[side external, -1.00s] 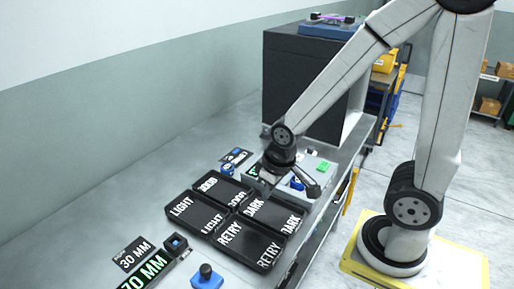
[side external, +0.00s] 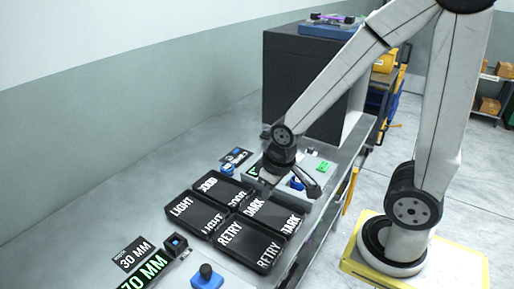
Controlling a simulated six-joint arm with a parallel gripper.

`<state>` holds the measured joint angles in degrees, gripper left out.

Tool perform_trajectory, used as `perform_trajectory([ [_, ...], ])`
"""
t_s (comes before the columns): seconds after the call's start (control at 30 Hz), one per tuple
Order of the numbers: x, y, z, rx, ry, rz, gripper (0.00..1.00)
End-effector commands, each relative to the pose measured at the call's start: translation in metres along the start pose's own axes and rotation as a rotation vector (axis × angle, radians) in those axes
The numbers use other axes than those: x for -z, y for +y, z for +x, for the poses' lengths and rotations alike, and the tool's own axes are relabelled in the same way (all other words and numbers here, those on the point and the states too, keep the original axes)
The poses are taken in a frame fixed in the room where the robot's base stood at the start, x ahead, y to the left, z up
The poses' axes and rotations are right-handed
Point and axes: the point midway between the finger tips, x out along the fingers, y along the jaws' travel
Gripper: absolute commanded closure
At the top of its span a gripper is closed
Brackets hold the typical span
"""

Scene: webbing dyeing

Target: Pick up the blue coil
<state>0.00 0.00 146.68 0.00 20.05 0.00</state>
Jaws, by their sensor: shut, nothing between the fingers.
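My gripper (side external: 266,184) is shut and empty, low over the far end of the bench, just behind the tray marked DARK. Small blue items show in several places. One is right of my gripper (side external: 297,183), partly hidden by a dark part. Another blue item (side external: 228,169) stands left of my gripper, behind the tray marked GOOD. A blue piece (side external: 177,241) sits in a small black holder at the near left. I cannot tell which of them is the blue coil.
Black trays marked GOOD (side external: 209,180), LIGHT (side external: 181,208), DARK (side external: 291,222) and RETRY (side external: 264,262) stand close together. A blue block with a dark knob (side external: 206,281) is at the near edge. A large dark box (side external: 300,90) stands behind. The left bench is clear.

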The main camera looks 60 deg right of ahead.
Motion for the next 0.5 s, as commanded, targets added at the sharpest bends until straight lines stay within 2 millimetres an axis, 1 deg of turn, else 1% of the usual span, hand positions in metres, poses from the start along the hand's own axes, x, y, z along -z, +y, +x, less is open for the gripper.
perform_trajectory([
  [0.33, 0.0, 0.0, 0.0, 0.0, 0.0, 0.0, 1.0],
  [0.37, 0.0, 0.0, 0.0, 0.0, 0.0, 0.0, 0.97],
  [0.4, 0.0, 0.0, 0.0, 0.0, 0.0, 0.0, 0.84],
  [0.47, 0.0, 0.0, 0.0, 0.0, 0.0, 0.0, 0.65],
  [0.5, 0.0, 0.0, 0.0, 0.0, 0.0, 0.0, 0.52],
])
